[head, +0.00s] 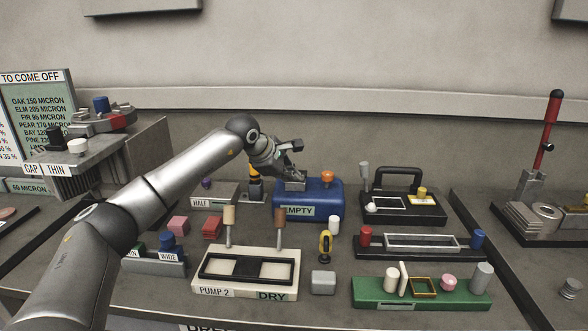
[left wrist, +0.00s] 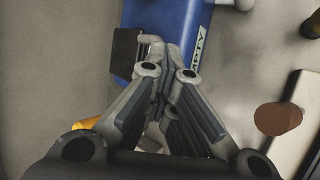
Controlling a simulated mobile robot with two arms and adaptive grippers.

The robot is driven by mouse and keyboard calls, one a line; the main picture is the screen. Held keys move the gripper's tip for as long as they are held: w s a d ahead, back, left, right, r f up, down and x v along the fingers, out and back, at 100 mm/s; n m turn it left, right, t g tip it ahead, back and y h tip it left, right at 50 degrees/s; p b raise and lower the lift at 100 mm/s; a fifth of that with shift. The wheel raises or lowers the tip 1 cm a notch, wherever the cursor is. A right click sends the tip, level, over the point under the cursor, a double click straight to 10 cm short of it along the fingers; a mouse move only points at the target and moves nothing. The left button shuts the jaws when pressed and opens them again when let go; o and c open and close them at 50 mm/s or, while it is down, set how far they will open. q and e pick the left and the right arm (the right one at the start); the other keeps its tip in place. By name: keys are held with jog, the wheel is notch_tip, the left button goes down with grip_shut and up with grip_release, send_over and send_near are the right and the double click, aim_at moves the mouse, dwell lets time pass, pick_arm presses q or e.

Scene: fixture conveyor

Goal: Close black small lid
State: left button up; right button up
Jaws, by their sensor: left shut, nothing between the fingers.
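My left gripper (head: 291,176) is over the left part of the blue box (head: 330,200) marked EMPTY. In the left wrist view my left gripper (left wrist: 168,70) has its fingertips together with nothing between them. A dark flat plate, which looks like the black small lid (left wrist: 125,53), lies at the blue box (left wrist: 152,12), just beside the fingertips. I cannot tell whether the fingers touch it or how far it is open. In the head view the gripper covers most of this spot. My right gripper is not in view.
An orange knob (head: 327,176) stands on the blue box. A black carrier with a handle (head: 398,170) stands to its right. In front are a white PUMP 2 tray (head: 287,283), a yellow clip (head: 325,246) and a green block rack (head: 372,293). A brown cork-like cylinder (left wrist: 278,118) is right of the fingers.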

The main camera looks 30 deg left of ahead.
pick_arm(q)
jog(key=shift+o, duration=1.3)
jog(key=shift+s+d+r, duration=0.15)
jog(key=shift+d+r, duration=0.1)
jog(key=shift+r, duration=0.25)
jog(key=o, duration=0.4)
jog(key=shift+w+a+f, duration=0.45)
jog(key=shift+w+f, duration=0.2)
jog(key=shift+w, duration=0.05)
jog(key=v, duration=1.2)
jog(key=shift+a+r, duration=0.1)
jog(key=shift+r, duration=0.1)
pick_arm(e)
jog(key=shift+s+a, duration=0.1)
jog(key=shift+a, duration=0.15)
